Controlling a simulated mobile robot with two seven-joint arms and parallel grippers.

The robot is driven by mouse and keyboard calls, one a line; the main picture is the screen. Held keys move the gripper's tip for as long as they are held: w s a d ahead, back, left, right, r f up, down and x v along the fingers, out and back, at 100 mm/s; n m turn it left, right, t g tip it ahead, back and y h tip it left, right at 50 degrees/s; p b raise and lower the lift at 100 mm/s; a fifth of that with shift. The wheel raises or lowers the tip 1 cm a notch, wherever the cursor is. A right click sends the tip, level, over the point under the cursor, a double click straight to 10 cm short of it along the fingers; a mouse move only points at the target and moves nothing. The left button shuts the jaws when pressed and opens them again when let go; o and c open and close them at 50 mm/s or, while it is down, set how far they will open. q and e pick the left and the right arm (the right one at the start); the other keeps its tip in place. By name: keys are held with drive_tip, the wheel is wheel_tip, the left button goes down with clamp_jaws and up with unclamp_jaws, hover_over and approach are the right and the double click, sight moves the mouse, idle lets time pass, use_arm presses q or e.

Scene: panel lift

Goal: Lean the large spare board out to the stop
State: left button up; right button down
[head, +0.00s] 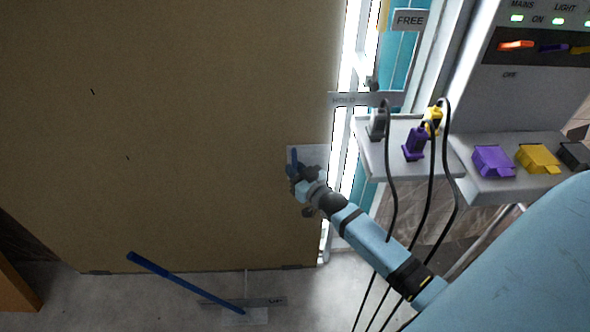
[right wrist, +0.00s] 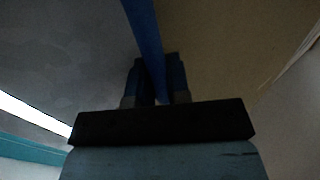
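The large brown board (head: 190,130) fills the left and middle of the head view, with its bottom edge near the floor. A blue handle (head: 293,158) sits on a pale plate (head: 318,155) near the board's right edge. My right gripper (head: 298,172) is at this handle. A blue bar (head: 185,282) slants over the floor below the board, ending by a small label plate (head: 262,301). My left gripper is not in view.
Right of the board is a bright lit gap with a teal panel and a "FREE" sign (head: 409,20). A grey shelf (head: 385,160) holds plugs whose black cables hang near my right arm. A console (head: 525,180) with coloured blocks stands farther right. An orange-brown object (head: 15,290) is at lower left.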

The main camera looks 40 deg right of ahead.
use_arm(q)
drive_tip(key=p, duration=0.2)
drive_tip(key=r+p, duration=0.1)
drive_tip(key=p, duration=0.2)
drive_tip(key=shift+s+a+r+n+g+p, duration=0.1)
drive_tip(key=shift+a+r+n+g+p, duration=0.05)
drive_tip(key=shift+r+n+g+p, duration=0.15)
use_arm(e)
drive_tip(key=s+a, duration=0.5)
drive_tip(key=s, duration=0.4)
drive_tip(key=shift+a+r+g, duration=0.15)
drive_tip(key=shift+a+g, duration=0.15)
drive_tip(key=shift+a, duration=0.05)
drive_tip(key=c, duration=1.3)
unclamp_jaws()
drive_tip(key=shift+s, duration=0.1)
drive_tip(key=shift+o, duration=1)
drive_tip(key=shift+r, duration=0.1)
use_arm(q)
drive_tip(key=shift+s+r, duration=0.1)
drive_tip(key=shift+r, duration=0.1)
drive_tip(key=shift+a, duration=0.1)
